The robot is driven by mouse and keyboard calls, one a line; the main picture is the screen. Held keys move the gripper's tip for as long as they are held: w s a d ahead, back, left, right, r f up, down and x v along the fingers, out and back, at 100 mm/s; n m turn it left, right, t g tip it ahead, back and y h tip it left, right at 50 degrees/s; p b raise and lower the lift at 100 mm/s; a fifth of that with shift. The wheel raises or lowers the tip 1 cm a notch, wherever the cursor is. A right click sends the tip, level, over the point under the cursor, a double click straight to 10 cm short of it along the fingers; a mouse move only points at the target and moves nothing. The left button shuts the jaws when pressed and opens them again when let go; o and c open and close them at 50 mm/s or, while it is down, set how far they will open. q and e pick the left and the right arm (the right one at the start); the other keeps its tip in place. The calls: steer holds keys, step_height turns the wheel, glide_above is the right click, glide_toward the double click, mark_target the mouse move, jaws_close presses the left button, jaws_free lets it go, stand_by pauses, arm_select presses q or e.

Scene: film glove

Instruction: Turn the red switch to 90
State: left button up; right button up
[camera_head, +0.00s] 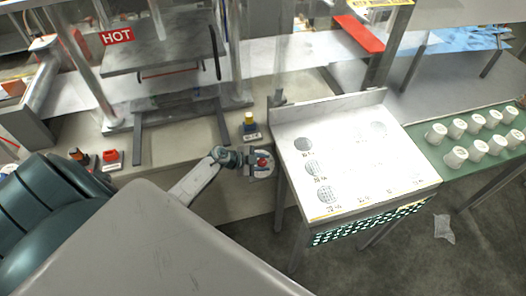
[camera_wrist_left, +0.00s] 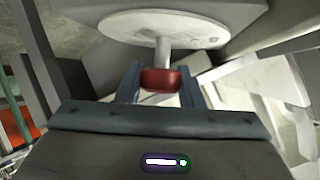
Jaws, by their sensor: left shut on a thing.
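The red switch (camera_head: 263,162) is a small red knob at the bench's edge, left of the white table. In the left wrist view the red knob (camera_wrist_left: 160,80) sits on a pale shaft below a round white plate (camera_wrist_left: 172,24). My left gripper (camera_head: 259,163) is at the knob, and its two fingers (camera_wrist_left: 160,84) stand on either side of it, shut on it. The fingers hide the knob's sides, and I cannot read any angle marking. My right gripper is in neither view.
A yellow-topped switch (camera_head: 249,122) stands on the bench just behind my left gripper. The white table (camera_head: 345,150) with printed circles is close on the right. Another red device (camera_head: 111,158) is at the left. White cups (camera_head: 455,157) stand on a green mat at the far right.

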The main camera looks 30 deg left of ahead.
arm_select(q)
steer(key=o, duration=1)
steer(key=shift+c, duration=0.2)
steer(key=b+v, duration=0.2)
steer(key=v, duration=0.8)
steer(key=shift+s+a+r, duration=0.2)
steer(key=shift+s, duration=0.05)
steer(key=shift+f, duration=0.1)
